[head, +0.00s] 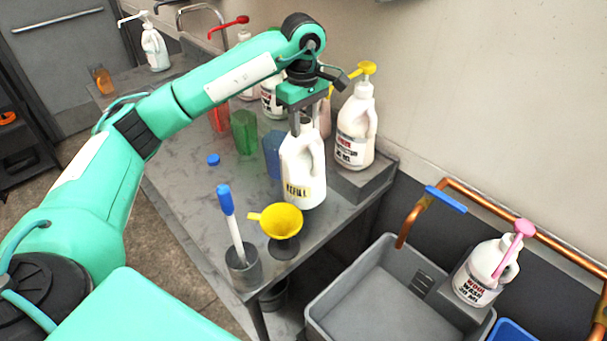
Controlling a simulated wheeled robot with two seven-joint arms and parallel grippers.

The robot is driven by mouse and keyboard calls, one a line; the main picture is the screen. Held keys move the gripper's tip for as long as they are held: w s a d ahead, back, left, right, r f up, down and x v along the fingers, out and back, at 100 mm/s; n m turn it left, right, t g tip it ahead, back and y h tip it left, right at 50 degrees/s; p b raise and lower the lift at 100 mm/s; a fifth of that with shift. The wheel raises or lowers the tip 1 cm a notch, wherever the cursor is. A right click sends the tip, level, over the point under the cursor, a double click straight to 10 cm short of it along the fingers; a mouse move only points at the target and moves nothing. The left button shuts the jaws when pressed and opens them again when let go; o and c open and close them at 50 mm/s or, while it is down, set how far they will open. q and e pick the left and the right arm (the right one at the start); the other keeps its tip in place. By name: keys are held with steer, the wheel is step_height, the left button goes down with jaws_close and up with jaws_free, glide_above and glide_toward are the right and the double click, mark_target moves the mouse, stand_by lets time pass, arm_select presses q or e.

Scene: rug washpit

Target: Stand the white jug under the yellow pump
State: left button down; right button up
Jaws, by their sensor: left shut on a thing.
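The white jug (302,172) has a yellow label and is upright over the front right of the grey counter. My left gripper (301,122) is above it, shut on its top; I cannot tell whether its base touches the counter. The yellow pump (361,70) tops a white bottle (355,130) standing on a raised grey block (362,182) at the counter's right end. The jug is to the left of and nearer than this block. The pump's spout is partly hidden behind my gripper. My right gripper is out of view.
Green (244,132) and blue (272,155) cups stand behind the jug. A grey basin (375,295) and pink-pump bottle (487,270) are lower right.

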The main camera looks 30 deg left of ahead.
mark_target(303, 135)
arm_select(q)
step_height(303, 135, down, 3)
steer(key=shift+f+p, duration=0.2)
steer(key=shift+p, duration=0.4)
steer(key=shift+f+p, duration=0.85)
steer(key=shift+f, duration=1.4)
steer(key=c, duration=1)
jaws_free()
steer(key=shift+s, duration=0.1)
